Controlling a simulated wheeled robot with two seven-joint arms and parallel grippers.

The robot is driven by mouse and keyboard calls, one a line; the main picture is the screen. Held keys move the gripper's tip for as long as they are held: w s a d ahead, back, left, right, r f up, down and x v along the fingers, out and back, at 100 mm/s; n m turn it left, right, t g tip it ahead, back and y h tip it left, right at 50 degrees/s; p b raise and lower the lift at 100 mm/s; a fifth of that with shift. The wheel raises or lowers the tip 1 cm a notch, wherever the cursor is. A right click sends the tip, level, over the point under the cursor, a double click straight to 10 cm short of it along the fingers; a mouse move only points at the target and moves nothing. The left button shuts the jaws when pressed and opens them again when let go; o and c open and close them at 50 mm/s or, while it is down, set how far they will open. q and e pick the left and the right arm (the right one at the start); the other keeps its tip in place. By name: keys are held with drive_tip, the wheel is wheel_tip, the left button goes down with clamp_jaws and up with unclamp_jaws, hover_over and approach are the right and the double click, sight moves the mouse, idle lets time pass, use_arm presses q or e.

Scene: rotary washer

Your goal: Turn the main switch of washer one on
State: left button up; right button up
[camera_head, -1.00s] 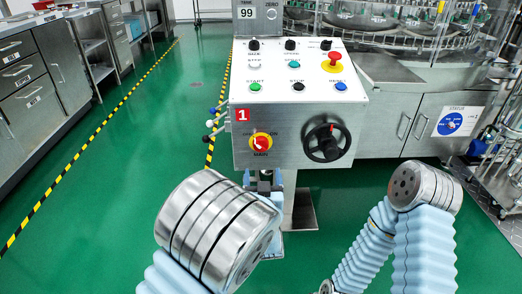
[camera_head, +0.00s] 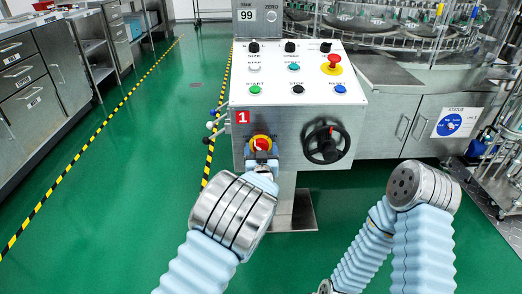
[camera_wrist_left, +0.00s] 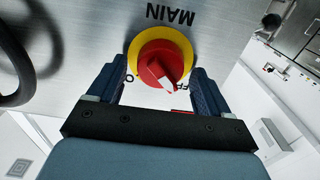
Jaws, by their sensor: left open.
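The main switch (camera_head: 261,144) is a red rotary knob on a yellow disc, low on the front of the steel control box marked with a red 1 (camera_head: 242,117). In the left wrist view the red knob (camera_wrist_left: 160,64) sits between the two dark fingers, with the word MAIN upside down above it and its white pointer mark toward the lower right, near partly hidden lettering. My left gripper (camera_head: 262,157) is open with its fingers on either side of the knob; in the wrist view (camera_wrist_left: 157,90) I cannot tell whether they touch it. My right gripper is out of view; only my right arm shows.
A black handwheel (camera_head: 326,144) is right of the switch. The sloped panel above carries several buttons, small knobs and a red emergency stop (camera_head: 332,65). Small levers (camera_head: 213,124) stick out at the box's left side. Green floor is open to the left.

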use_arm(q)
drive_tip(key=c, duration=1)
drive_tip(key=m, duration=0.9)
drive_tip(key=shift+d+b, duration=0.25)
drive_tip(key=shift+b, duration=0.15)
drive_tip(key=shift+f+m, duration=0.15)
drive_tip(key=shift+m, duration=2.05)
drive_tip(key=shift+f+m, duration=0.1)
drive_tip(key=shift+m, duration=2.1)
